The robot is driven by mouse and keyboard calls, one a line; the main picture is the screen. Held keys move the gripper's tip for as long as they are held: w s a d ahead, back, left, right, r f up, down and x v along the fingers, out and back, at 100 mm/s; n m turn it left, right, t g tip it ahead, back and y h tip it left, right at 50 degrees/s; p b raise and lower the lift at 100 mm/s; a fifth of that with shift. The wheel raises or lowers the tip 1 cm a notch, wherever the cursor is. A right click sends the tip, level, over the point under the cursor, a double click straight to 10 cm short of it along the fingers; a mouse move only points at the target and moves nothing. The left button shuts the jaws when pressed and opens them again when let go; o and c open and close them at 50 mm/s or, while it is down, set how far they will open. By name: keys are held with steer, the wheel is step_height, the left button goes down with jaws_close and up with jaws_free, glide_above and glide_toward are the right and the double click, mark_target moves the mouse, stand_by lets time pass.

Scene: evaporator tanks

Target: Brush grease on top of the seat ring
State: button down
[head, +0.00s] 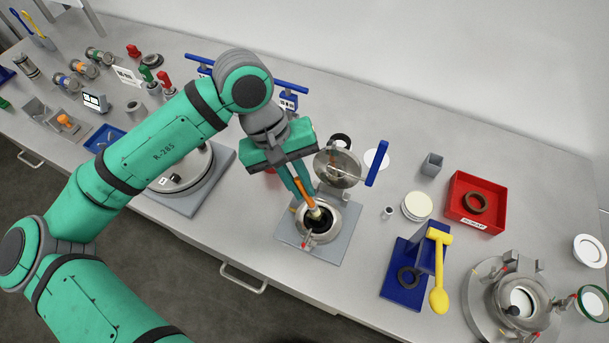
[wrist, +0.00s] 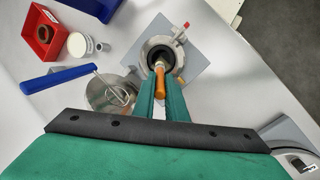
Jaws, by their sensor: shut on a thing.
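My gripper (head: 302,180) is shut on the orange handle of a brush (head: 306,192), which points down into the open mouth of a small metal tank (head: 335,218). The brush (wrist: 161,82) also shows between my fingers in the wrist view. The pale bristle end is at the tank mouth. A dark ring, which looks like the seat ring (wrist: 180,52), lies inside the metal rim; the brush partly hides it. I cannot tell whether the bristles touch it. The tank's round lid (head: 340,168) stands open behind the mouth, with a blue handle bar (head: 377,163).
The tank stands on a grey plate (head: 291,237) near the bench's front edge. To its right are a white-lidded jar (head: 417,205), a red bin (head: 460,217) with a brown ring, and a blue stand (head: 400,288) with a yellow tool. A larger vessel (head: 183,180) stands left.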

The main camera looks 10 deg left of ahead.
steer(key=s, duration=0.4)
steer(key=shift+s+d, duration=0.1)
steer(key=shift+s, duration=0.05)
stand_by(3.3)
steer(key=w+d, duration=0.2)
steer(key=w, duration=0.4)
steer(key=shift+w, duration=0.25)
stand_by(0.5)
steer(key=shift+r, duration=2.95)
